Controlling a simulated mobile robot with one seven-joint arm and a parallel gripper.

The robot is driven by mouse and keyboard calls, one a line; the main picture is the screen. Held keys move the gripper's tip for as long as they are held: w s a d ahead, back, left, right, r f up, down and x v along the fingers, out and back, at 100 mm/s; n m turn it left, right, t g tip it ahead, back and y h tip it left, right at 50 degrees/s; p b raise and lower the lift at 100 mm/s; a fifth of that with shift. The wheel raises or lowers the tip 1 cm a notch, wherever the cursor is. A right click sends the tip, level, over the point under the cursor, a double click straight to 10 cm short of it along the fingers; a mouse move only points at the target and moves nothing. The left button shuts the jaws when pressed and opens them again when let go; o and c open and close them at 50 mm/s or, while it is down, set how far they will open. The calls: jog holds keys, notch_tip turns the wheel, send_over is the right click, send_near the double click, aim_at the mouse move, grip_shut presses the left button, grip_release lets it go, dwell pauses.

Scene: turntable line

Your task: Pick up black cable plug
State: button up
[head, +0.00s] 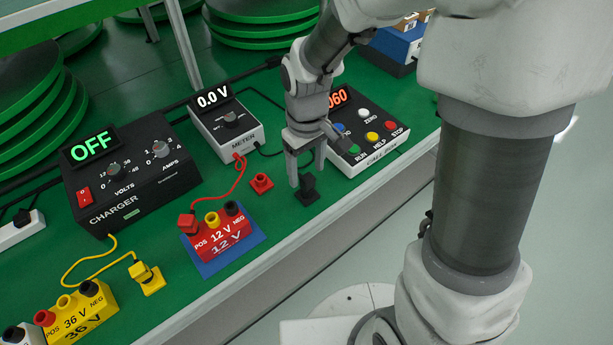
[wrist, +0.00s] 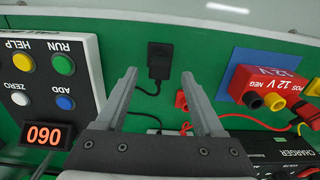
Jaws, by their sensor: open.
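The black cable plug (head: 308,190) stands on the green table near its front edge, just below my gripper (head: 307,173). In the wrist view the black plug (wrist: 159,62) lies between and slightly beyond the fingertips (wrist: 159,74). My gripper is open, with one finger on each side of the plug's line and nothing held. In the head view the fingers hide part of the space just behind the plug. I cannot tell how far the fingertips are above it.
A red plug (head: 262,183) stands to the left, beside the meter (head: 227,125). The red 12 V block (head: 217,232) on its blue mat is further left. The call box (head: 372,135) with buttons stands close on the right. The table's front edge is near.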

aim_at(307, 176)
jog(key=shift+f+b, duration=0.3)
jog(key=shift+f, duration=1.3)
grip_shut()
